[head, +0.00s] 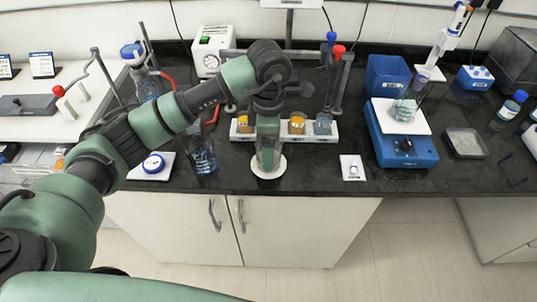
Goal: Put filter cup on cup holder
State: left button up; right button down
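My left gripper (268,150) points down over a white round base (268,174) near the front of the black counter. A clear cup-like vessel seems to stand at its fingertips on that base. The fingers are hidden by the green and black wrist, so I cannot tell whether they grip it. A white rack (335,128) behind the gripper holds a few small cups, among them an amber one (297,123) and a grey-blue one (323,124). I cannot tell for certain which item is the filter cup or the cup holder. My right gripper is not in view.
A blue device (402,149) bearing a flask (403,110) stands right. Tube stands and a white gauge box (212,50) are behind. Counter is free between the round base and a small white card (352,168).

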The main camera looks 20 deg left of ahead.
pick_arm(q)
notch_tip(320, 180, up, 8)
jog(key=b, duration=0.1)
jog(key=shift+r+b, duration=0.2)
jog(key=shift+b, duration=0.1)
